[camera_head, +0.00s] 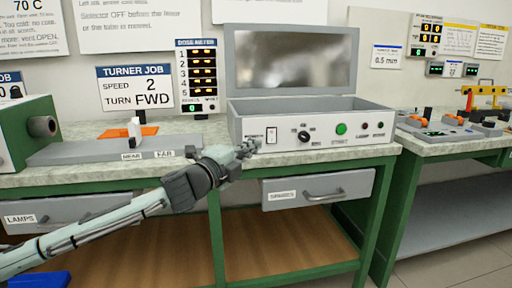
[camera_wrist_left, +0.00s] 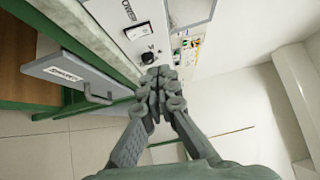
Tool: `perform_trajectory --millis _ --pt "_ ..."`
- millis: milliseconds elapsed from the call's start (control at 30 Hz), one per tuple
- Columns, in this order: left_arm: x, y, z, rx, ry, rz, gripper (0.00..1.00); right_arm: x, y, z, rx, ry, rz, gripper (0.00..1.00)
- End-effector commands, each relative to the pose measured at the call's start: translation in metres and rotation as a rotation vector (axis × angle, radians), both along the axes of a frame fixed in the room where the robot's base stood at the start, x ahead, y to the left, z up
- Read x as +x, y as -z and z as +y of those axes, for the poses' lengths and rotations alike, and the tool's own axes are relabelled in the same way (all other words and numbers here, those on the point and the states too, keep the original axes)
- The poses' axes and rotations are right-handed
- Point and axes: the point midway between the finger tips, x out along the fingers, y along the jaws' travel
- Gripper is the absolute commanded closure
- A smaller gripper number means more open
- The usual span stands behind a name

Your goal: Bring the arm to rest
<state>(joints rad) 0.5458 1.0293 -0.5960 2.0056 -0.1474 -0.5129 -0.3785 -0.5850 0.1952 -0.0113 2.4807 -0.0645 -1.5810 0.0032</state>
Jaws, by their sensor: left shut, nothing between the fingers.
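My left arm (camera_head: 100,222) reaches in from the left in the head view. Its gripper (camera_head: 246,147) is in front of the grey box with the control panel (camera_head: 350,132), near the panel's left end by the rocker switch (camera_head: 271,134). In the left wrist view the left gripper (camera_wrist_left: 160,78) has its fingers together with nothing between them. The rocker switch (camera_wrist_left: 138,31) and a black knob (camera_wrist_left: 148,57) show beyond the fingertips there. I cannot tell whether the fingers touch the panel. My right gripper is not in view.
The box has a raised lid (camera_head: 290,30) and stands on a green-framed bench (camera_head: 372,152). The SPARES drawer (camera_head: 318,190) with its handle is below, shut. A grey turner unit (camera_head: 112,148) is at left, and a second bench (camera_head: 450,146) with small parts is at right.

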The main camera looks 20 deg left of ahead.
Motion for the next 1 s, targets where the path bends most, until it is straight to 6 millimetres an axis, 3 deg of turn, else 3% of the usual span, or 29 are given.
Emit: perform_trajectory --millis 167,267,367,467,600,667,800,900,1000 --pt "0.0 0.001 0.0 -0.004 -0.001 0.003 1.0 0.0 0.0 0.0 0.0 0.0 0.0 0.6" --pt "-0.001 0.018 -0.003 -0.053 -0.015 0.042 1.0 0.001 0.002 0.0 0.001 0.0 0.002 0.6" --pt "-0.007 0.063 -0.007 -0.184 -0.066 0.145 1.0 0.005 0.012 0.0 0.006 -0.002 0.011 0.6" --pt "-0.025 0.129 -0.007 -0.369 -0.167 0.299 1.0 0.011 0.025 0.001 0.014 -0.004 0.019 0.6" --pt "-0.073 0.226 -0.001 -0.611 -0.355 0.521 1.0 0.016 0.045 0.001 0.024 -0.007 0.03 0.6" --pt "-0.1 0.263 0.002 -0.698 -0.441 0.609 1.0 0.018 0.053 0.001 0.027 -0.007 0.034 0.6" --pt "-0.175 0.342 0.007 -0.869 -0.656 0.8 1.0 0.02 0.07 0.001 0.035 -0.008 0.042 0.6" --pt "-0.234 0.386 0.008 -0.966 -0.813 0.919 1.0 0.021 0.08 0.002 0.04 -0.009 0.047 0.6" --pt "-0.288 0.418 0.007 -1.036 -0.949 1.013 1.0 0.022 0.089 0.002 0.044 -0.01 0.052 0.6"
